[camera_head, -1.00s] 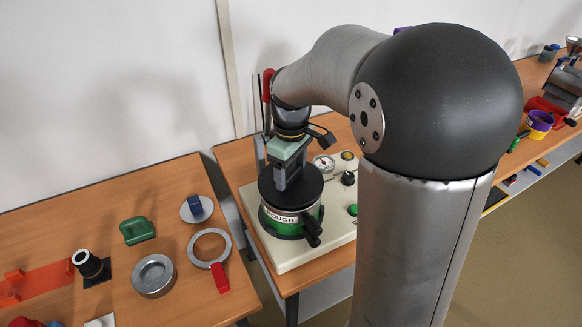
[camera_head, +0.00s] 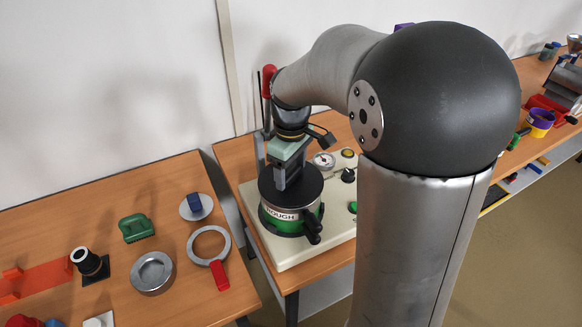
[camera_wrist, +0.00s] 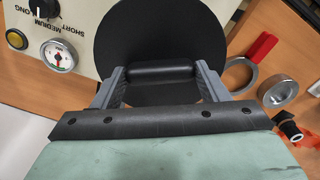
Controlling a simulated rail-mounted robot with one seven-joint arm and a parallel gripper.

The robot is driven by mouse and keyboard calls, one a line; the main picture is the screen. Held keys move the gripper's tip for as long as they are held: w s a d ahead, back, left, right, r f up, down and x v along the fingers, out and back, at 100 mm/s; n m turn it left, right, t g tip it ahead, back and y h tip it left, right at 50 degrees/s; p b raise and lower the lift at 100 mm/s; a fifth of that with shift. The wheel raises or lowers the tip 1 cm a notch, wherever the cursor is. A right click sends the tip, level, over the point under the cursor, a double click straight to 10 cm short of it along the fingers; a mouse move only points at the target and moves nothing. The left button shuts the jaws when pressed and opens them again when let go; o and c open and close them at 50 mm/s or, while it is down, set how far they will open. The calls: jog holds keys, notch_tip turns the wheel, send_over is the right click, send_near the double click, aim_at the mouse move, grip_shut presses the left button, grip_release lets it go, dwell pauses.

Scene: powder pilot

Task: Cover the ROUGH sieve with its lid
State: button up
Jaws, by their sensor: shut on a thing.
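The ROUGH sieve (camera_head: 284,217) is a drum with a white "ROUGH" label and a green lower part. It stands on a cream machine (camera_head: 279,257) with a gauge and knobs. The black round lid (camera_head: 311,184) lies over the top of the sieve; whether it is fully seated I cannot tell. It also shows in the wrist view (camera_wrist: 160,35), with a black bar handle (camera_wrist: 161,73). My gripper (camera_wrist: 161,82) is shut on the lid's handle, right above the sieve. The lid hides the sieve's inside.
Left table: a metal ring with a red handle (camera_head: 220,272), a metal dish (camera_head: 152,272), a green block-like tool (camera_head: 136,228), a blue block on a disc (camera_head: 194,204). A black clamp handle (camera_head: 313,229) sticks out at the sieve's front. A gap separates the tables.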

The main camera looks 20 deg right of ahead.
jog(key=shift+f, duration=0.35)
jog(key=o, duration=1.1)
jog(key=shift+r+p, duration=2.2)
jog(key=shift+r, duration=0.85)
jog(key=shift+s, duration=0.1)
jog(key=s+f+m, duration=0.2)
jog(key=s+m, duration=0.6)
jog(key=s, duration=1.1)
jog(key=shift+s+a+f+t, duration=0.2)
jog(key=shift+s+f+t, duration=0.1)
jog(key=shift+s, duration=0.1)
